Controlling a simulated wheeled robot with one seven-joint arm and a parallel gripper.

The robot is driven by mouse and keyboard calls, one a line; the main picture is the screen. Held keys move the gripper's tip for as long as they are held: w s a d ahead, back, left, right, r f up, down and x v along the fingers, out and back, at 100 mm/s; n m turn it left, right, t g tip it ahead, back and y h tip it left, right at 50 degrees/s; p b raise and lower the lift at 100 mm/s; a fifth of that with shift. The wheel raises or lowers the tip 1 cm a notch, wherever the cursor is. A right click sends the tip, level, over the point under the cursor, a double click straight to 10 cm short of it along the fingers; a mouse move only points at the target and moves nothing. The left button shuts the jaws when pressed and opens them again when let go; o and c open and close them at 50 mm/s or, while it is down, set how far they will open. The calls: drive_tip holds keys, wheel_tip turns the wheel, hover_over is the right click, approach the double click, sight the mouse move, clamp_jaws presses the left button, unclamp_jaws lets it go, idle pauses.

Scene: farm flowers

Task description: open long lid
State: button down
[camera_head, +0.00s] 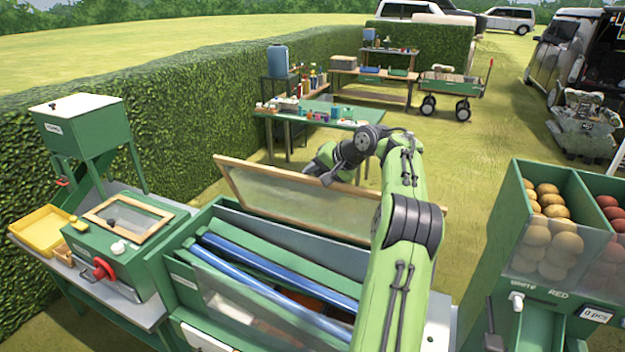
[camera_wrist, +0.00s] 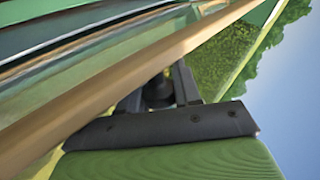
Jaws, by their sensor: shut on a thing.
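The long lid (camera_head: 290,200) is a clear pane in a wooden frame. It stands raised and tilted up above the long green box (camera_head: 170,262), whose inside is exposed. In the wrist view the lid's wooden frame (camera_wrist: 120,85) crosses the picture diagonally, close in front of my gripper (camera_wrist: 160,95). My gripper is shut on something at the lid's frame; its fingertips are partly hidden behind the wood. In the head view my arm reaches over the box to the lid's far side, and the fingers are not clear there.
Blue tubes (camera_head: 265,262) lie in the open box. A small machine with a red knob (camera_head: 104,268) and a yellow tray (camera_head: 42,230) stand at left. A bin of potato-like produce (camera_head: 548,240) stands at right. A work table (camera_head: 330,118) and a hedge are behind.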

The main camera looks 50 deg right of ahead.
drive_tip(key=shift+w+d+r, duration=0.1)
drive_tip(key=shift+w+d, duration=0.05)
drive_tip(key=shift+d, duration=0.25)
drive_tip(key=shift+w+d+r, duration=0.1)
drive_tip(key=shift+w+d, duration=0.05)
drive_tip(key=shift+d, duration=0.25)
drive_tip(key=c, duration=0.8)
unclamp_jaws()
drive_tip(key=shift+w+d, duration=0.1)
drive_tip(key=v, duration=1.5)
drive_tip(key=shift+s+r, duration=0.25)
drive_tip(key=shift+s, duration=0.1)
drive_tip(key=shift+c, duration=0.3)
